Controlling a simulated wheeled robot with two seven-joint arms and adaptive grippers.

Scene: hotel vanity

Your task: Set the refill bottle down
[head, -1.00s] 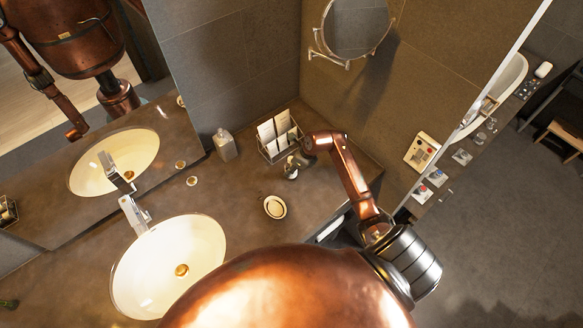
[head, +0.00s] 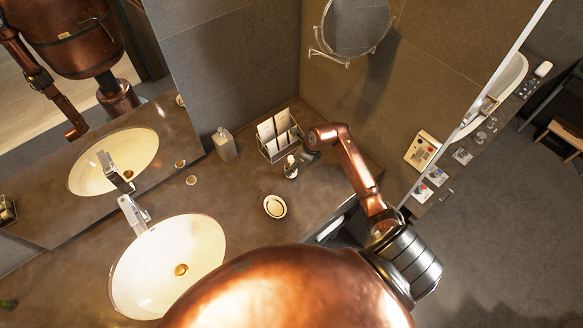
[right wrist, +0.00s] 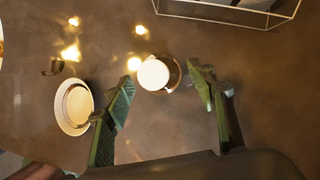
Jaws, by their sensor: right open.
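The refill bottle (head: 291,167) is a small dark bottle with a pale top. It stands on the brown counter in front of the card holder. In the right wrist view the bottle (right wrist: 153,74) is seen from above, its round white top just beyond the fingertips. My right gripper (right wrist: 163,82) is open, with one green finger on each side below the bottle and a gap to it. In the head view the right wrist hides most of that gripper. My left gripper does not show.
A wire holder with cards (head: 278,136) stands behind the bottle. An oval soap dish (head: 274,206) lies in front. A soap dispenser (head: 224,144), the sink (head: 168,266) and its tap (head: 133,213) are to the left. The counter between dish and dispenser is mostly clear.

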